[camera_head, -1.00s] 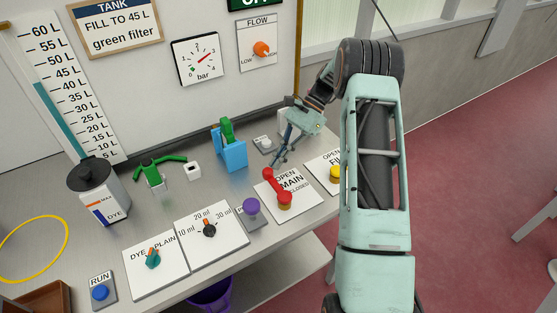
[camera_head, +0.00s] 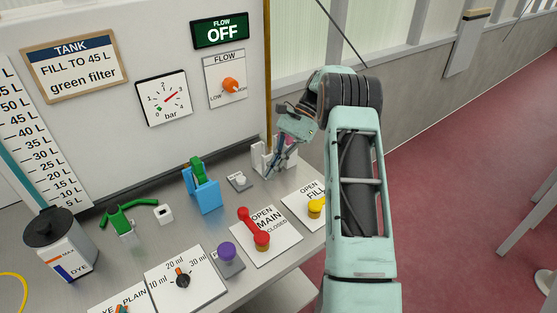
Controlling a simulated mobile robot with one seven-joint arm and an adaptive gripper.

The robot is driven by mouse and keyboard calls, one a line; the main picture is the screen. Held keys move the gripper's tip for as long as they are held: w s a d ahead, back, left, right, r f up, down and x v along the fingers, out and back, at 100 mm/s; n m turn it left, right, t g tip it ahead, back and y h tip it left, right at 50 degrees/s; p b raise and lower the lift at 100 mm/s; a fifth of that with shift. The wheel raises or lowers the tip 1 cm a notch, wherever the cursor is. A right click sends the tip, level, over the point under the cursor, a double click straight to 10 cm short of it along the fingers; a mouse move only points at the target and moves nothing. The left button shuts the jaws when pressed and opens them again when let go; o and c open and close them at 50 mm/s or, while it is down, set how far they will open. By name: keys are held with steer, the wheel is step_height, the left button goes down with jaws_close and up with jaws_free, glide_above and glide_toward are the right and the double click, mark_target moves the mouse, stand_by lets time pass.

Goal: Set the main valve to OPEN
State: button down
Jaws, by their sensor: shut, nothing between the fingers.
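The main valve is a red lever (camera_head: 252,227) on a white plate (camera_head: 268,249) marked OPEN, MAIN and CLOSED. Its round pivot is near the plate's middle, and the lever points to the upper left, beside the word OPEN. CLOSED is printed to the right of the pivot. My gripper (camera_head: 271,171) is shut and empty, above the back of the bench, behind and to the right of the lever and apart from it. The flow sign (camera_head: 220,30) reads OFF.
A yellow valve (camera_head: 316,208) on a FILL plate sits to the right. A white holder (camera_head: 259,157) stands close to my gripper. A blue holder (camera_head: 207,194) with a green part, a purple knob (camera_head: 227,250) and a dial (camera_head: 182,279) stand to the left.

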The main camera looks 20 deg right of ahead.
steer(key=shift+v, duration=1.8)
steer(key=shift+w, duration=0.15)
